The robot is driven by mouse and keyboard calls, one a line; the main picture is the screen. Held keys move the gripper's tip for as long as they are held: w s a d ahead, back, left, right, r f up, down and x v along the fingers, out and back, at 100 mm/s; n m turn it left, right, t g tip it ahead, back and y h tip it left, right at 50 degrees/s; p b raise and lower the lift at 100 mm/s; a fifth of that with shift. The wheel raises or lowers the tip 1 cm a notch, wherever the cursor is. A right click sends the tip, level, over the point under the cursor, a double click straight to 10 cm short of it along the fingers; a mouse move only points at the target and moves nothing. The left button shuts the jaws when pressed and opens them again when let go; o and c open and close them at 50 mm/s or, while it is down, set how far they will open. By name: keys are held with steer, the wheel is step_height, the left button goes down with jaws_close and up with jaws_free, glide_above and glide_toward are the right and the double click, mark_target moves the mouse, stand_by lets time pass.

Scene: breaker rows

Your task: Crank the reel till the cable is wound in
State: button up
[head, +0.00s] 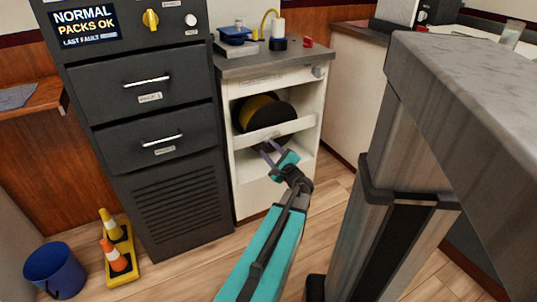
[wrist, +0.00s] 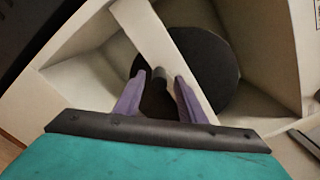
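The reel (head: 277,113) sits in the white cabinet's open bay, with a dark round face and a yellow band behind it. In the wrist view its black disc (wrist: 210,65) is crossed by a pale rail that hides part of it. My gripper (head: 269,148) is at the front of the bay, just below the rail. No loose cable end is clearly visible.
The white cabinet (head: 240,192) encloses the bay with side walls and a pale rail (head: 285,130). A dark drawer unit (head: 190,212) stands close on the left. A blue bucket (head: 55,270) and cones (head: 116,256) are on the floor at left. A grey-topped counter (head: 460,62) is at right.

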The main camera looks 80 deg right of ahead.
steer(key=p+v, duration=0.2)
steer(key=v, duration=1.1)
steer(key=shift+s+a, duration=0.25)
steer(key=shift+a, duration=0.05)
